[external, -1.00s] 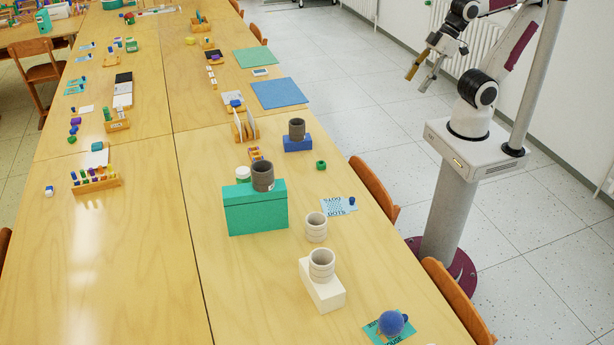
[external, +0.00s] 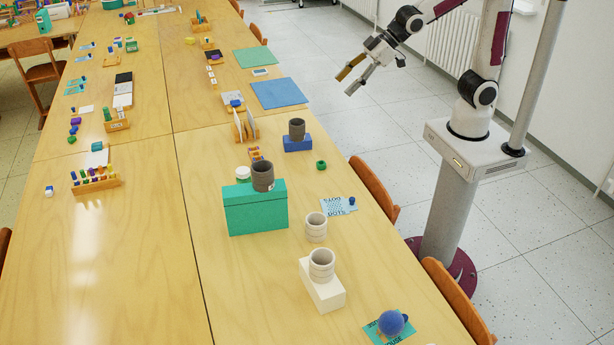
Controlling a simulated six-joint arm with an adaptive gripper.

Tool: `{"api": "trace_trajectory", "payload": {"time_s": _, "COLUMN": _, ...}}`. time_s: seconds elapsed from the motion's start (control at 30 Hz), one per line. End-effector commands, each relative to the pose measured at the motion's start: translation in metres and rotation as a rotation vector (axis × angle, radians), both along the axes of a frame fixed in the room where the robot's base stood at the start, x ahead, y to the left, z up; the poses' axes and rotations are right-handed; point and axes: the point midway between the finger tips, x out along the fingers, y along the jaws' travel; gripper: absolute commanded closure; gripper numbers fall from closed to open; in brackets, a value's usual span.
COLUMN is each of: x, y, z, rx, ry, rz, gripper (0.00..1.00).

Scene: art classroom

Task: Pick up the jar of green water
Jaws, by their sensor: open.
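No jar with plainly green water can be made out. A small whitish round container with a green tint (external: 243,174) stands behind the teal box (external: 256,213), which hides its lower part; I cannot tell whether it is the jar. Dark grey cylindrical pots stand on the teal box (external: 263,177) and on a blue block (external: 297,129). A pale ringed pot (external: 316,228) stands on the table, and another (external: 321,265) on a white block (external: 323,292). Their contents are not clear. My gripper (external: 346,84) is open and empty, in the air right of the table, away from all of them.
The long wooden table (external: 150,260) has bare room at the front left. A blue mat (external: 278,93), a green mat (external: 254,62), a wooden rack (external: 96,182) and a blue ball (external: 391,323) lie on it. Chairs (external: 375,187) stand along the right edge.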

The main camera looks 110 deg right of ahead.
Motion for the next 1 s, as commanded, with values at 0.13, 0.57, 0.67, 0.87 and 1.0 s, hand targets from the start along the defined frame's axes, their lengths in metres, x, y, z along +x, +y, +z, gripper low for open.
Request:
{"api": "trace_trajectory", "payload": {"time_s": 0.13, "x": 0.033, "y": -0.007, "z": -0.011, "rx": -0.006, "ry": -0.028, "rz": 0.003, "gripper": 0.47}}
{"api": "trace_trajectory", "payload": {"time_s": 0.57, "x": 0.120, "y": -0.024, "z": -0.048, "rx": -0.015, "ry": -0.122, "rz": 0.024, "gripper": 0.47}}
{"api": "trace_trajectory", "payload": {"time_s": 0.67, "x": 0.139, "y": -0.028, "z": -0.059, "rx": -0.015, "ry": -0.143, "rz": 0.032, "gripper": 0.47}}
{"api": "trace_trajectory", "payload": {"time_s": 0.87, "x": 0.173, "y": -0.034, "z": -0.085, "rx": -0.011, "ry": -0.186, "rz": 0.049, "gripper": 0.47}}
{"api": "trace_trajectory", "payload": {"time_s": 1.0, "x": 0.195, "y": -0.038, "z": -0.105, "rx": -0.005, "ry": -0.217, "rz": 0.061, "gripper": 0.47}}
